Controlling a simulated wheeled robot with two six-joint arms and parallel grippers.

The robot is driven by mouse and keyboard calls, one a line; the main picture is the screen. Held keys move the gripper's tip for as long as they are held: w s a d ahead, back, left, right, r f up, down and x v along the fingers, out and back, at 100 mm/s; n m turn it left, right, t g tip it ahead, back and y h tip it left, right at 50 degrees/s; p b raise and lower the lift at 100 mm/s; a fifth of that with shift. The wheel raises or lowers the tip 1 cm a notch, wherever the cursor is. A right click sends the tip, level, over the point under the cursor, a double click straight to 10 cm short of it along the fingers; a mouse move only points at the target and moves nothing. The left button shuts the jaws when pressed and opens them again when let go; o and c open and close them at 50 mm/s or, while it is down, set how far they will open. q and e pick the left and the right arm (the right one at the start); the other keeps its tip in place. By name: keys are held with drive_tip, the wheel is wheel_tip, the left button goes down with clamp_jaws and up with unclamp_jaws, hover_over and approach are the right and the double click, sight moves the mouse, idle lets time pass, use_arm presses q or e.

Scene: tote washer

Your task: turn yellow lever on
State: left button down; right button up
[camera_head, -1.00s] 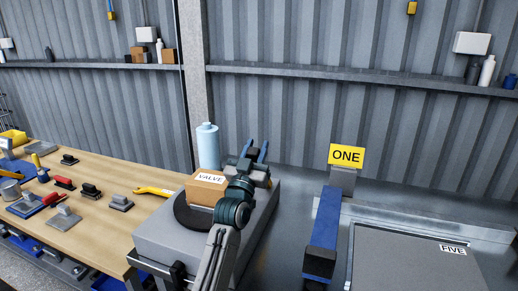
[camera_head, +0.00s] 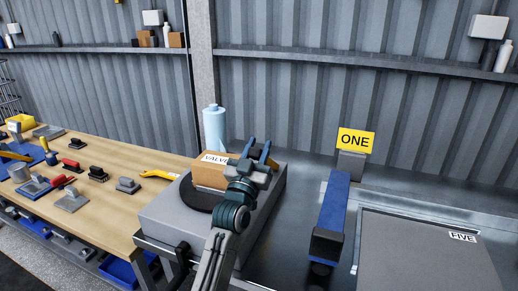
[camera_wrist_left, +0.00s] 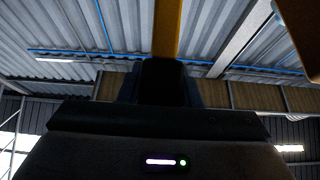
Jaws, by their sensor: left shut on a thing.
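My left gripper (camera_head: 261,150) is over the right side of the grey block, beside a brown box labelled VALVE (camera_head: 211,171), and covers part of its label. In the left wrist view a yellow bar (camera_wrist_left: 167,28), which looks like the yellow lever, runs up from between the dark fingers of my left gripper (camera_wrist_left: 164,80). The gripper is shut on it. My right gripper is not in view.
The box sits on a dark disc on a grey block (camera_head: 175,222). A light blue bottle (camera_head: 214,128) stands behind. A wooden bench (camera_head: 115,205) with several tools is at left. A yellow ONE sign (camera_head: 356,142), a blue bar (camera_head: 332,208) and a grey FIVE panel (camera_head: 425,250) are at right.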

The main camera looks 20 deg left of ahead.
sight(254, 159)
use_arm(q)
drive_tip(key=c, duration=1.3)
unclamp_jaws()
drive_tip(key=shift+s, duration=0.1)
drive_tip(key=shift+o, duration=1.3)
drive_tip(key=shift+s+r, duration=0.15)
drive_tip(key=shift+s, duration=0.15)
drive_tip(key=shift+f, duration=0.25)
drive_tip(key=b+v, duration=0.1)
drive_tip(key=v, duration=0.1)
drive_tip(key=shift+s+f+b, duration=0.15)
drive_tip(key=shift+s+b, duration=0.1)
drive_tip(key=shift+b, duration=0.05)
drive_tip(key=s, duration=0.4)
drive_tip(key=shift+a+b, duration=0.1)
drive_tip(key=shift+b, duration=0.25)
drive_tip(key=s+b, duration=0.1)
drive_tip(key=s, duration=0.7)
drive_tip(key=shift+s+r, duration=0.2)
drive_tip(key=shift+r, duration=0.05)
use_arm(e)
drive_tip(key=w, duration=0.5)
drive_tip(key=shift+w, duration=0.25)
